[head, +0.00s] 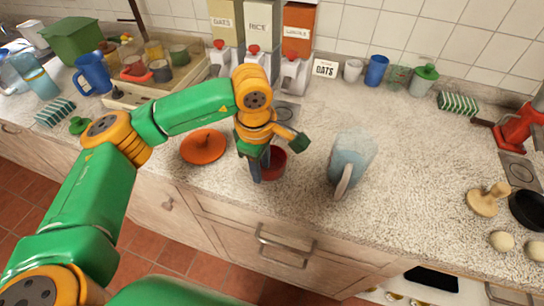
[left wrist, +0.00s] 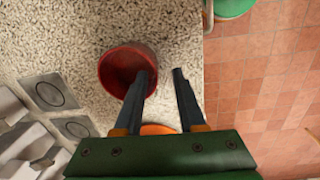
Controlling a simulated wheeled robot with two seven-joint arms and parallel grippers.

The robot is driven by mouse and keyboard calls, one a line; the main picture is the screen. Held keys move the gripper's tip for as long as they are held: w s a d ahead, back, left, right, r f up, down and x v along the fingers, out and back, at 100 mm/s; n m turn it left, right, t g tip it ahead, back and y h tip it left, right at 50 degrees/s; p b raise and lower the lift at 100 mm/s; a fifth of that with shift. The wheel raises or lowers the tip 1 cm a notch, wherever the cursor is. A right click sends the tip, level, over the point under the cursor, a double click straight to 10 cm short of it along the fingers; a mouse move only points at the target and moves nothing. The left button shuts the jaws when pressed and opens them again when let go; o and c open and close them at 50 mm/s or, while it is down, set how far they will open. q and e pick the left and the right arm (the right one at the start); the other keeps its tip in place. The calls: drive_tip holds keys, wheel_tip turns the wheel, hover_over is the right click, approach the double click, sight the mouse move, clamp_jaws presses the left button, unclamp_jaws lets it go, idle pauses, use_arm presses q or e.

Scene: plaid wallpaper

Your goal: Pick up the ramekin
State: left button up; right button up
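The ramekin is a small dark red bowl (head: 274,163) standing on the speckled counter, partly hidden behind my left gripper in the head view. In the left wrist view the ramekin (left wrist: 113,76) is upright, and its inside looks empty. My left gripper (head: 260,170) points down at the ramekin's left, near side. In the left wrist view its two fingers (left wrist: 163,74) are apart. One finger overlaps the ramekin's rim and the other is outside, over the counter. I cannot tell whether either finger touches it. My right gripper is not in view.
An orange round lid-like object (head: 203,146) lies left of the gripper. A light blue object (head: 352,158) stands to the right. Cereal dispensers (head: 250,62) stand behind, beside a wooden tray (head: 130,98) with jars. The counter's front edge is close. Free counter lies farther right.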

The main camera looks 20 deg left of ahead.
sight(265, 178)
use_arm(q)
drive_tip(key=shift+w+f, duration=0.25)
drive_tip(key=shift+f, duration=1)
drive_tip(key=shift+w+d+f, duration=0.2)
drive_tip(key=shift+s, duration=0.15)
clamp_jaws()
